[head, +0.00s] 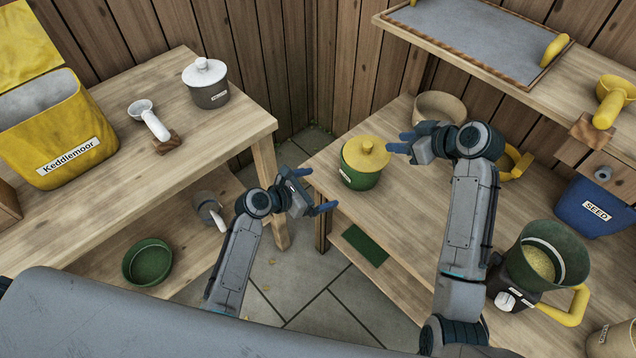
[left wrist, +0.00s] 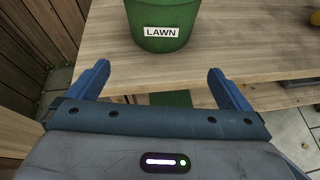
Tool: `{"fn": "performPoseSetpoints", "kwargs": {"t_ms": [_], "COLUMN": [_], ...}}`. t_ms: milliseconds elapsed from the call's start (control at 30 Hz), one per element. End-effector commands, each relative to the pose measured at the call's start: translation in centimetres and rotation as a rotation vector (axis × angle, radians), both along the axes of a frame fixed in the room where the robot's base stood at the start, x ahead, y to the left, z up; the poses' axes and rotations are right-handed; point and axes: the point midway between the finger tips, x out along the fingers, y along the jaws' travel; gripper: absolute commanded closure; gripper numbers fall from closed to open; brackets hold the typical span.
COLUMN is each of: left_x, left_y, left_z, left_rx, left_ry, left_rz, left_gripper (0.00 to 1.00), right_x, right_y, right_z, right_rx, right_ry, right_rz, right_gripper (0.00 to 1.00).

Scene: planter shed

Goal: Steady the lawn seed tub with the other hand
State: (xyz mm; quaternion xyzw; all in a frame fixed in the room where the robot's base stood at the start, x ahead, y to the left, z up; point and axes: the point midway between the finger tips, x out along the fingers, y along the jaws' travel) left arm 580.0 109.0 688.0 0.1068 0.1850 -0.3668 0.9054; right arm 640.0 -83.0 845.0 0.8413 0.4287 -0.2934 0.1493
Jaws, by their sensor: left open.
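The lawn seed tub (head: 360,178) is green with a yellow knobbed lid and stands upright near the left edge of the right-hand bench. In the left wrist view its lower part (left wrist: 160,14) shows with a white LAWN label (left wrist: 161,31); its top is cut off. My left gripper (head: 318,190) is open and empty, left of and a little below the tub, apart from it. In the left wrist view its fingers (left wrist: 165,82) point toward the tub with a gap before it. My right gripper (head: 399,142) is just right of the lid, its fingers apart, with nothing visible between them.
A tan bowl (head: 440,106) stands behind my right gripper. A green sieve-like container (head: 535,245) with a yellow handle and a blue SEED bin (head: 590,215) are at the right. The left bench (head: 120,195) holds a yellow Keddlemoor bag (head: 55,135) and a white-lidded pot (head: 207,92).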

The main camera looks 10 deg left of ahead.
Motion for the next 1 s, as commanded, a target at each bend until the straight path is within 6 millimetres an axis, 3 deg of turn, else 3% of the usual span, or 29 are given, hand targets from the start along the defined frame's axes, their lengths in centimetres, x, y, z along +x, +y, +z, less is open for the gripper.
{"fn": "performPoseSetpoints", "kwargs": {"t_ms": [100, 200, 700, 1000], "left_x": [0.5, 1.0, 6.5, 7.6], "left_y": [-0.5, -1.0, -6.2, -7.4], "left_z": [1.3, 1.4, -1.8, -2.6], "left_rx": [-0.058, -0.072, -0.068, -0.065], "left_ry": [0.013, 0.017, 0.017, 0.017], "left_rz": [0.012, 0.016, 0.014, 0.015], "left_gripper": [0.0, 0.0, 0.0, 0.0], "right_x": [0.0, 0.0, 0.0, 0.0], "right_y": [0.0, 0.0, 0.0, 0.0], "right_z": [0.0, 0.0, 0.0, 0.0], "right_rx": [0.0, 0.0, 0.0, 0.0], "right_ry": [0.0, 0.0, 0.0, 0.0], "right_rz": [0.0, 0.0, 0.0, 0.0], "right_gripper": [0.64, 0.64, 0.64, 0.64]}}
